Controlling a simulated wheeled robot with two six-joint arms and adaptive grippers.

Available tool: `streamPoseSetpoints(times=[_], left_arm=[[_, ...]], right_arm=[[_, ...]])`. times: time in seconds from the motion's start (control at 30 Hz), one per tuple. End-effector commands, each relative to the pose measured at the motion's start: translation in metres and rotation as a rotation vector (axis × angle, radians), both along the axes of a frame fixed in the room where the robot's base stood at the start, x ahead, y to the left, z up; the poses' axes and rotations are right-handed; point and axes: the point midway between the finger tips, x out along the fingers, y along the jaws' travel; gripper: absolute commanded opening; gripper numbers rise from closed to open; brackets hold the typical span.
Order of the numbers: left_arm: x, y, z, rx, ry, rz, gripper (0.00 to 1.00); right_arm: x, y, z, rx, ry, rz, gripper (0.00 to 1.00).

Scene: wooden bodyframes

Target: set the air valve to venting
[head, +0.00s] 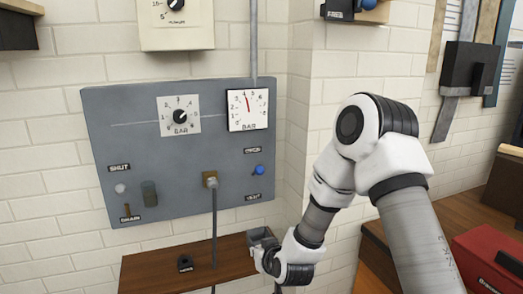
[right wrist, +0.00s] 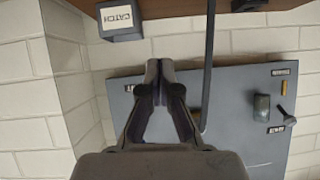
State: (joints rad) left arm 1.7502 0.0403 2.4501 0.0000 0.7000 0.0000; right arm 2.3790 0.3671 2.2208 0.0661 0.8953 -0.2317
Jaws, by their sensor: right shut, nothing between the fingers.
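The grey panel (head: 225,205) on the brick wall carries a blue knob (head: 258,169) at its right. The knob sits between an upper label (head: 253,150) and a lower label (head: 253,197), both too small to read surely. The knob is not visible in the right wrist view. My right gripper (right wrist: 160,68) is shut and empty in the right wrist view, its fingers overlapping the panel's edge. In the head view my right wrist hangs below and right of the panel, and its fingertips cannot be made out. My left gripper is not in view.
A hose (head: 214,225) hangs from the panel. Below is a wooden shelf (head: 145,270) with a grey box (right wrist: 122,20) labelled CATCH. A wall corner stands close at the right.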

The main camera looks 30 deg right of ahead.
Motion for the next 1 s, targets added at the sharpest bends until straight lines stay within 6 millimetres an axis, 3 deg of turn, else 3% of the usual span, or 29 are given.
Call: streamPoseSetpoints(times=[0.03,0.1,0.2,0.3,0.73,1.0], left_arm=[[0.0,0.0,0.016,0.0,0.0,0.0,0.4],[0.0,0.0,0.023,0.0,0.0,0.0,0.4],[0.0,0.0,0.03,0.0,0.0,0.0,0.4],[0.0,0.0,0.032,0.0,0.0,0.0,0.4],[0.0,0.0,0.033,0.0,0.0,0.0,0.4],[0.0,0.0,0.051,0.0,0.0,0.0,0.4]], right_arm=[[0.02,-0.018,0.066,0.0,-0.12,-0.038,0.0],[0.036,-0.041,0.132,-0.008,-0.254,-0.083,0.0],[0.044,-0.065,0.199,-0.015,-0.39,-0.133,0.0],[0.045,-0.078,0.233,-0.018,-0.459,-0.162,0.0],[0.049,-0.081,0.239,-0.021,-0.473,-0.167,0.0],[0.092,-0.094,0.237,-0.025,-0.471,-0.165,0.0]])
